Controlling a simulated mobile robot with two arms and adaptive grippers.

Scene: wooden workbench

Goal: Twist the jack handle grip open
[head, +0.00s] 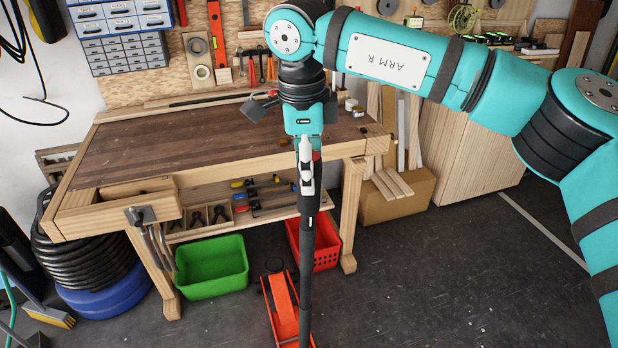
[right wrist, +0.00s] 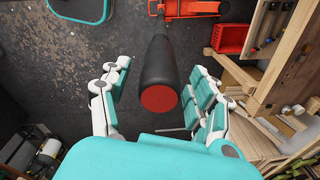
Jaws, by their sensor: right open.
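The jack handle grip (right wrist: 160,62) is a thick black cylinder with a red end cap, and it stands up toward my palm in the right wrist view. In the head view the black handle (head: 306,270) rises from the orange-red floor jack (head: 284,308). My right gripper (head: 307,178) is over the handle's upper end and hides part of it. In the right wrist view its fingers (right wrist: 155,77) are open on either side of the grip, with gaps visible on both sides. My left gripper is not in view.
A wooden workbench (head: 230,150) stands behind the handle. A green bin (head: 212,268) and a red crate (head: 325,244) are on the floor under it. A cardboard box (head: 395,207) stands at the bench's right. Dark floor (head: 450,275) is open at the right.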

